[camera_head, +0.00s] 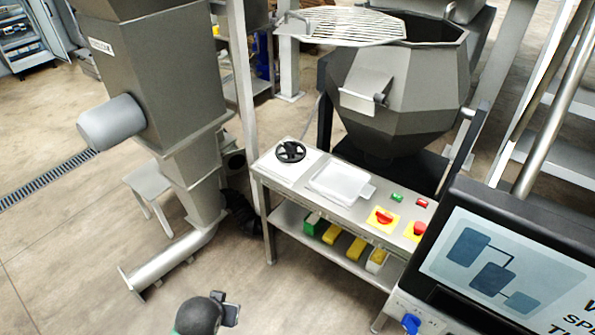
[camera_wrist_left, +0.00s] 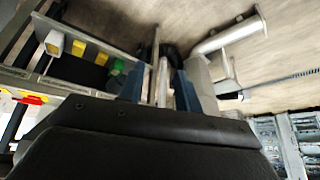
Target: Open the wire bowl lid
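The wire bowl lid (camera_head: 345,26) is a round metal grid at the top of the head view. It lies roughly flat over the left part of the dark grey faceted bowl (camera_head: 405,85) and sticks out past its left rim. Part of the bowl's opening shows to its right. A small handle (camera_head: 293,20) is at the lid's left edge. My left gripper (camera_head: 230,309) is low at the bottom of the head view, far from the lid. In the left wrist view, its two bluish fingers (camera_wrist_left: 160,84) stand apart with nothing between them. My right gripper is not seen.
A steel control table (camera_head: 335,205) with a black handwheel (camera_head: 290,151), a tray and buttons stands before the bowl. A tall grey hopper machine (camera_head: 160,85) is at left. A screen (camera_head: 505,270) is at lower right. The floor at lower left is clear.

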